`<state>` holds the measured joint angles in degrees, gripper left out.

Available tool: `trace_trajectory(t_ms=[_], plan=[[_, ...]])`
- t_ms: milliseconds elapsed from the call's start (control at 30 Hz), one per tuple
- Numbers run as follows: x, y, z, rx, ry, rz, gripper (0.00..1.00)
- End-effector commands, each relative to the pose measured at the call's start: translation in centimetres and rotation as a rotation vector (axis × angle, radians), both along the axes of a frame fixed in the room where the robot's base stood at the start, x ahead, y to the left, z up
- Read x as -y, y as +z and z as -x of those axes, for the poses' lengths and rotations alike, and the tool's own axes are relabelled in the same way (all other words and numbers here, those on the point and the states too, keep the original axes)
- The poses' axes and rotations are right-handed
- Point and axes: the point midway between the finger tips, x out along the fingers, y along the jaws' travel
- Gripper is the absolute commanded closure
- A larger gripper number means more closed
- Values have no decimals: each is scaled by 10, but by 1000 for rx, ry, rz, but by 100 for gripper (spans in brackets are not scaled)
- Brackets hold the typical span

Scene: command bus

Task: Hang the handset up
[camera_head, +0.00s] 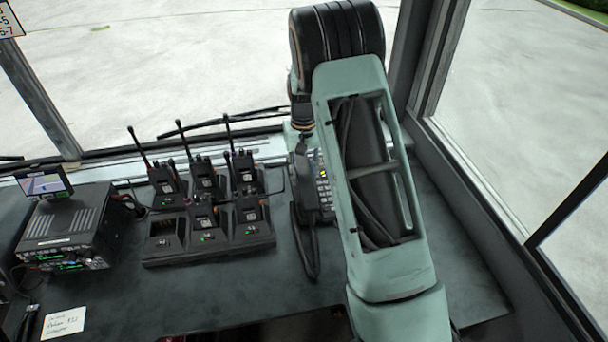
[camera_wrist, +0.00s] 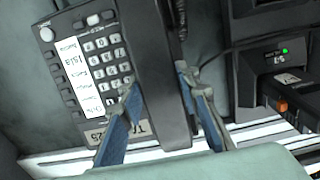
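The desk phone (camera_wrist: 103,62), with its number keys and white label strip, fills the left and middle of the wrist view. Part of it shows beside my arm in the head view (camera_head: 324,190). The dark handset (camera_wrist: 158,85) lies lengthwise along the phone's side, right of the keys, in line with the body. My gripper (camera_wrist: 158,82) has one blue-padded finger on each side of the handset, and both tips look close against its edges. Whether the handset rests fully in its cradle or sits slightly above it cannot be told. My arm hides much of the phone in the head view.
A radio charger (camera_head: 208,250) with several handheld radios stands left of the phone. A radio unit (camera_head: 70,228) with a small screen is at the far left. A note (camera_head: 64,322) lies at front left. The phone's cord (camera_head: 311,265) loops on the desk. Windows border the desk.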

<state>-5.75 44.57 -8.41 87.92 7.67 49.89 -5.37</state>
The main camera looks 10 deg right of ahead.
Motion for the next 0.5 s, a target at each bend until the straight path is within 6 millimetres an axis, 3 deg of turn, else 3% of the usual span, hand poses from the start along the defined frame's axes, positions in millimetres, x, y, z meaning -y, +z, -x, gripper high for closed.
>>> trace_trajectory(t_ms=[167,500], plan=[[0,0,0,1,0,0,50],[0,4,0,1,0,0,50]])
